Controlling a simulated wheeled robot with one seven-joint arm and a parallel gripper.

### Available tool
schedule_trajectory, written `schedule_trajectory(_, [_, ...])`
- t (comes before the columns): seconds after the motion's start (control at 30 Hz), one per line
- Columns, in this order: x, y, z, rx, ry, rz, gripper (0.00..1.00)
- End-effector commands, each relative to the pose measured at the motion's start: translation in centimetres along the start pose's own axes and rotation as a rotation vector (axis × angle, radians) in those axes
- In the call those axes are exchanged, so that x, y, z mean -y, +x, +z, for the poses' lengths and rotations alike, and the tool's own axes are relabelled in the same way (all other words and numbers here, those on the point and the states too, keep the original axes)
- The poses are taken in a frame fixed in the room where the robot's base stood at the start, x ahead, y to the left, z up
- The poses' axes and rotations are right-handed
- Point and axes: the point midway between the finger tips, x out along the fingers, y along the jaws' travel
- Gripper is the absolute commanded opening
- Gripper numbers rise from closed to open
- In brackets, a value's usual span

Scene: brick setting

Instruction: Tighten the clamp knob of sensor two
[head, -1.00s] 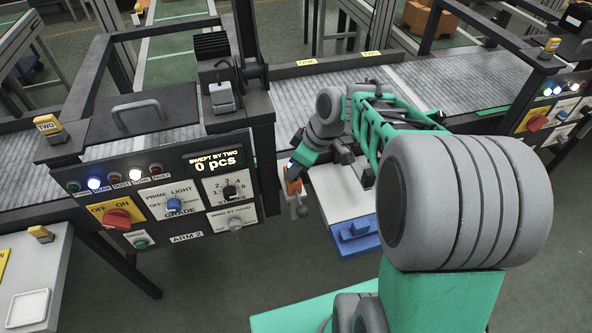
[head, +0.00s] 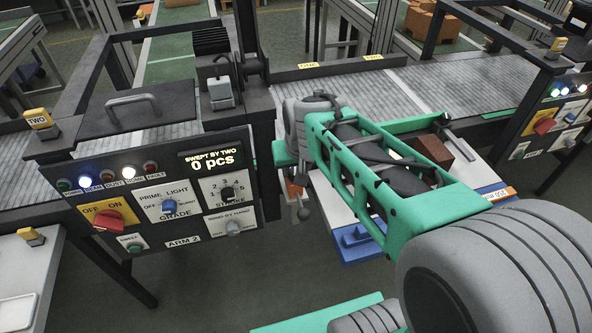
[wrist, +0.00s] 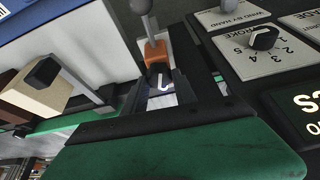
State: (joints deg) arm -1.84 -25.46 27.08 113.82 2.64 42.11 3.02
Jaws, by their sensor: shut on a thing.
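My gripper (wrist: 162,92) shows in the wrist view as a green palm with two dark fingers. The fingers are closed around a small dark knob with a white mark (wrist: 163,80), which looks like the clamp knob; the fingers hide most of it. Just beyond it are an orange block (wrist: 156,52) and a grey ball-ended lever (wrist: 143,8). In the head view the orange block (head: 295,189) and ball (head: 303,213) hang beside the right edge of the ARM 2 panel. There my own arm largely covers the gripper and the knob.
The ARM 2 panel (head: 190,240) stands close left of my gripper, with dials and a display reading 0 pcs. A white surface with a blue block (head: 357,243) lies to the right. A brown block (head: 458,152) sits behind my arm. The conveyor (head: 350,105) runs behind.

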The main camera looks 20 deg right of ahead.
Motion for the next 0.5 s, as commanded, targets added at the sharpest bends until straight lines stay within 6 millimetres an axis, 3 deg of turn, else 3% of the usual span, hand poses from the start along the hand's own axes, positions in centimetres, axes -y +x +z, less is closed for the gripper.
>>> schedule_trajectory(0.5, [0.07,-0.06,-0.11,-0.002,0.139,0.058,0.0])
